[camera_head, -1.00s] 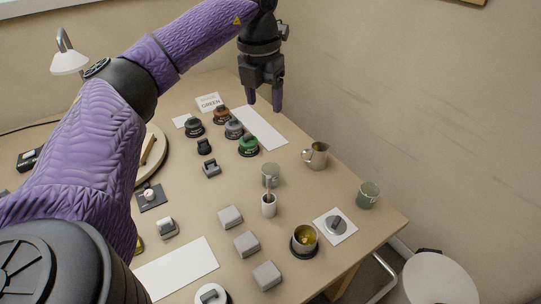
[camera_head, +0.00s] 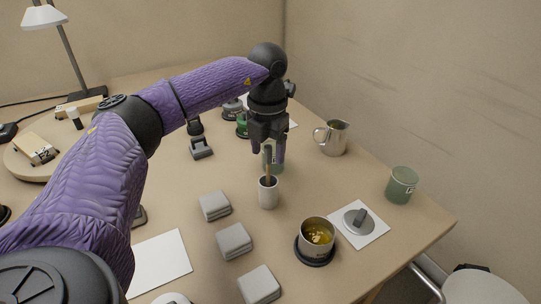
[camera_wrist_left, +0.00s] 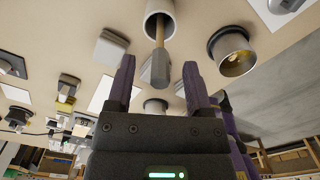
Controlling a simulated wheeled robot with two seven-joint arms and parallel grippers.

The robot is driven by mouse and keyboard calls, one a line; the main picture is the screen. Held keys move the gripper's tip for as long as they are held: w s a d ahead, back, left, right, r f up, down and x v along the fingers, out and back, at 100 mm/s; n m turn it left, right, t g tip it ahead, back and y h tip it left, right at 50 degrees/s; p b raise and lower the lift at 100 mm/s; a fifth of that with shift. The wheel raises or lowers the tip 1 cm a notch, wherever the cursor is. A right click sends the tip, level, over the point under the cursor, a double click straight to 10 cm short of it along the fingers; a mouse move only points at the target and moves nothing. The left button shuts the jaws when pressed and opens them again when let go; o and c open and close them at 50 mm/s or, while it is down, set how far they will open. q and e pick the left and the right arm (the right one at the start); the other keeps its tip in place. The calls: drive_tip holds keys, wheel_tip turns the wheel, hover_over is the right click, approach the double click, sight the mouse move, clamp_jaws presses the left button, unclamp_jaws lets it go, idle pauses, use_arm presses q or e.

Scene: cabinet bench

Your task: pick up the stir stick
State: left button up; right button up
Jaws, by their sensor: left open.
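The stir stick (camera_head: 267,166) stands upright in a white cup-shaped holder (camera_head: 268,194) near the middle of the table, its upper end a grey block. My left gripper (camera_head: 268,148) points down at the stick's upper end and is open. In the left wrist view the stick (camera_wrist_left: 160,34) comes out of the holder (camera_wrist_left: 152,22), and its grey end (camera_wrist_left: 155,70) shows in the gap between my open fingers (camera_wrist_left: 158,68). I cannot tell how deep between the fingers it is. My right gripper is not in view.
A metal pitcher (camera_head: 335,138), a green mug (camera_head: 402,186) and a cup of yellow liquid (camera_head: 317,233) stand to the right. Grey blocks (camera_head: 234,240) lie at the front left. A lamp (camera_head: 45,17) stands far left.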

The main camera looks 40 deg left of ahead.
sight(268, 176)
use_arm(q)
wheel_tip(268, 176, down, 2)
drive_tip(key=shift+f, duration=0.25)
drive_tip(key=shift+r, duration=0.15)
drive_tip(key=shift+c, duration=0.8)
clamp_jaws()
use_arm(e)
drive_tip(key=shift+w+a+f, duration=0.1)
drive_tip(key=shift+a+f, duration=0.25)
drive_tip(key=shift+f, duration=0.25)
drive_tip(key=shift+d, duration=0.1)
